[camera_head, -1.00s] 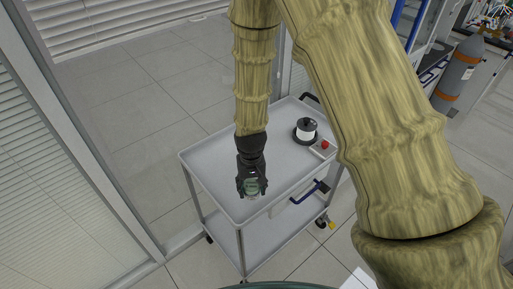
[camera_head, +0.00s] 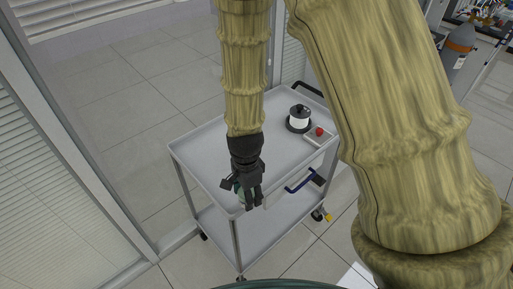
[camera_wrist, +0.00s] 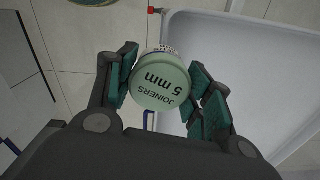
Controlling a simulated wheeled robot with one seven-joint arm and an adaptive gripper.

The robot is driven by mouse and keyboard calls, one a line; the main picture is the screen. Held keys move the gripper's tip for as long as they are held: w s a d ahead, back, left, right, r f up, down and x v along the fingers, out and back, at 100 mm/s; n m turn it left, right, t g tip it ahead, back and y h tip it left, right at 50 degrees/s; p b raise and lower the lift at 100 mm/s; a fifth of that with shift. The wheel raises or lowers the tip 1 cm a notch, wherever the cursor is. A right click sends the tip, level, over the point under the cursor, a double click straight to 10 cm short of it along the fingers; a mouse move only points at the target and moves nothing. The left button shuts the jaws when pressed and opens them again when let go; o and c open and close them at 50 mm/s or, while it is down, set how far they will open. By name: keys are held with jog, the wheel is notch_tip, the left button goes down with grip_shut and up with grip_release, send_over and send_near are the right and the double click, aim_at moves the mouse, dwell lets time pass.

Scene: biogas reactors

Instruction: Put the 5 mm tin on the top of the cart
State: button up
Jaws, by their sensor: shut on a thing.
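The 5 mm tin (camera_wrist: 161,82) is a round pale green tin with "JOINERS 5 mm" on its lid. My gripper (camera_wrist: 165,88) is shut on it, with green-padded fingers on both sides. In the head view my gripper (camera_head: 246,195) hangs over the near left end of the cart (camera_head: 205,150), and the tin (camera_head: 239,190) is mostly hidden behind the fingers. The cart is a grey two-shelf trolley. In the wrist view the cart's top tray (camera_wrist: 265,65) lies to the right of the tin, and floor shows to the left. I cannot tell the tin's height above the tray.
A black and white spool-like device (camera_head: 299,119) stands toward the far right of the cart top. A small box with a red button (camera_head: 319,132) sits beside it. The left and middle of the tray are clear. A glass partition (camera_head: 75,140) stands left of the cart.

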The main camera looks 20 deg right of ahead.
jog(key=w+d+p, duration=0.1)
jog(key=w, duration=0.4)
jog(key=w+d+f+p, duration=0.1)
jog(key=w+p, duration=0.1)
jog(key=w, duration=0.3)
jog(key=w+d+p, duration=0.1)
jog(key=w, duration=0.4)
jog(key=shift+f+p, duration=0.15)
jog(key=shift+p, duration=0.25)
jog(key=shift+w+d, duration=0.1)
jog(key=shift+f+p, duration=0.95)
jog(key=shift+f, duration=0.85)
jog(key=shift+f, duration=0.15)
jog(key=o, duration=1)
jog(key=shift+o, duration=0.2)
notch_tip(320, 180, up, 12)
jog(key=b, duration=0.4)
